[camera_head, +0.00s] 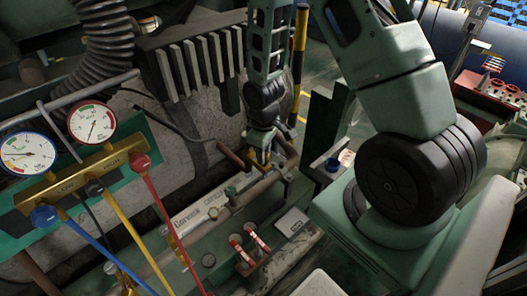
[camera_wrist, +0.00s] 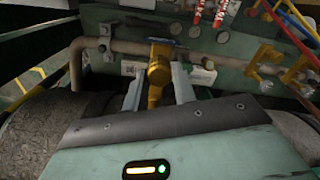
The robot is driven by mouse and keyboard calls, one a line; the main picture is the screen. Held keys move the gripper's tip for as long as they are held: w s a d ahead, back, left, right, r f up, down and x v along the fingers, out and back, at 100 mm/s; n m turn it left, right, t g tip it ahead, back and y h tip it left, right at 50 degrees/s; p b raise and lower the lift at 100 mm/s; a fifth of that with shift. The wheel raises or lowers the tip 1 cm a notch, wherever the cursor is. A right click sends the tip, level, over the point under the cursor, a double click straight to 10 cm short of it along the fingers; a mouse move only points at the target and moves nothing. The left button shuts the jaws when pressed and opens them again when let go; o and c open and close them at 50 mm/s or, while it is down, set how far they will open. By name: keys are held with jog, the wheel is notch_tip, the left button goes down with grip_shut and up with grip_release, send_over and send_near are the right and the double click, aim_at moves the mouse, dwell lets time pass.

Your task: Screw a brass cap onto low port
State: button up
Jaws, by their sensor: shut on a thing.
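In the wrist view my gripper (camera_wrist: 159,76) is shut on a brass cap (camera_wrist: 157,70), with one pale finger on each side of it. The cap's far end meets a horizontal pipe (camera_wrist: 120,46) beside a small blue piece (camera_wrist: 161,41), which appears to mark the low port. I cannot tell whether the cap is seated on the port or only close to it. In the head view my gripper (camera_head: 263,154) points down at the pipework in the middle, and its fingers and the cap are too small and dark to make out.
A gauge manifold (camera_head: 75,182) with blue, yellow and red hoses stands at the left. Two red-and-white pieces (camera_head: 237,243) (camera_head: 257,237) sit on the green deck near a flat plate (camera_head: 291,221). Yellow fittings (camera_wrist: 266,60) stand right of my gripper. A finned block (camera_head: 196,62) rises behind.

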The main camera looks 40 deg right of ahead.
jog(key=m, duration=0.3)
jog(key=shift+m, duration=0.3)
jog(key=shift+m+p, duration=0.3)
jog(key=shift+m, duration=1.5)
jog(key=m, duration=0.3)
jog(key=shift+p, duration=0.3)
jog(key=o, duration=1)
jog(key=shift+f, duration=0.1)
